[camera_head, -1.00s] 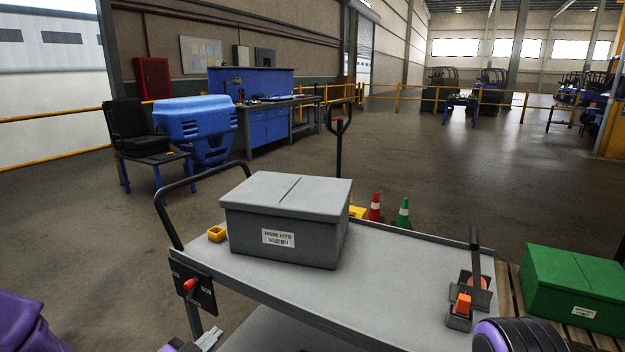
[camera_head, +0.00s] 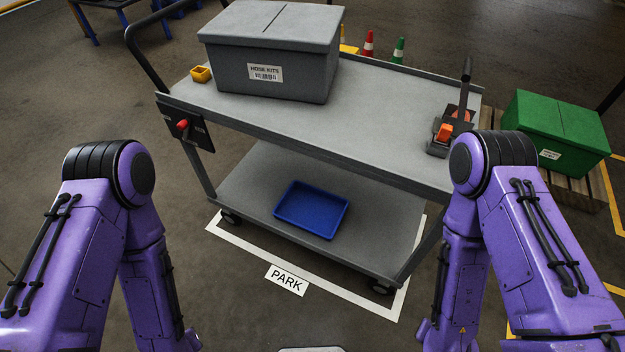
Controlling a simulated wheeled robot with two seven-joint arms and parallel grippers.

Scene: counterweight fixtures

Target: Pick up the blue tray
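The blue tray (camera_head: 311,211) is a shallow, empty-looking rectangular tray. It lies flat on the lower shelf of the grey cart (camera_head: 252,200), near the shelf's front edge and under the upper deck. My two purple arms come in from the left and right, with their forearms pointing down past the bottom of the picture. Neither gripper shows. Nothing touches the tray.
On the upper deck stand a grey lidded box (camera_head: 268,55), a small yellow bin (camera_head: 201,74) and an orange-and-black device (camera_head: 445,132). A green box (camera_head: 555,138) sits on a pallet at right. The upper deck overhangs the lower shelf. Floor before the cart is clear.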

